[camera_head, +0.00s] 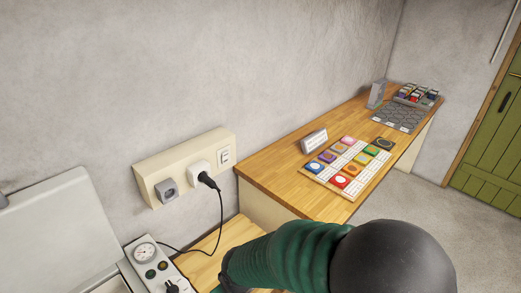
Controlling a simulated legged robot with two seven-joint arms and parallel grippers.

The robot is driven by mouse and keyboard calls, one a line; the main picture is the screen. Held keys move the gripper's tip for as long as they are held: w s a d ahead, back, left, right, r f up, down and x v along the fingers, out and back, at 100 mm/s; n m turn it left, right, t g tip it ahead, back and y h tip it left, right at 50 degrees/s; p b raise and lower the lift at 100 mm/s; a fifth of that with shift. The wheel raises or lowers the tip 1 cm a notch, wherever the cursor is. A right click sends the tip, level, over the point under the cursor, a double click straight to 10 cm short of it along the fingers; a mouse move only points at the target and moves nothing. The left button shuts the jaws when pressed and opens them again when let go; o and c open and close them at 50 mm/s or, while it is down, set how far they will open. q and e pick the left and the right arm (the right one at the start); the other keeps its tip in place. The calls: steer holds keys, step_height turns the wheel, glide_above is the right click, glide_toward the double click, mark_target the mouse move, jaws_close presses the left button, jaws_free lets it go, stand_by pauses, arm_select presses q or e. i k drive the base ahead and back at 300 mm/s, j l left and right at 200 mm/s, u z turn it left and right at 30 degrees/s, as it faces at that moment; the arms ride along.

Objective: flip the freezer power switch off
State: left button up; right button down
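A cream power box (185,168) is fixed to the wall above the freezer's right side. At its right end is a small white switch (225,156); its position is too small to read. A black plug sits in the white socket (200,176) beside it, and its cord runs down toward the freezer. The white freezer (55,235) is at the lower left. Its control panel (152,268) has a round gauge, small buttons and a black part at the bottom edge. My arm, green and black, crosses the bottom right. Neither gripper can be seen.
A grey socket (167,190) is at the box's left end. A wooden counter (275,168) runs along the wall, with colored tiles on a board (350,168), a small sign (314,141) and a grey tray (400,118). A green door (495,140) is at the right.

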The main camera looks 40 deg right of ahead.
mark_target(225, 155)
steer(key=l+z, duration=0.15)
steer(key=l, duration=0.35)
steer(key=i+l+z, duration=0.15)
steer(key=l, duration=0.3)
steer(key=l+z, duration=0.2)
steer(key=l, duration=0.3)
steer(key=i, duration=0.05)
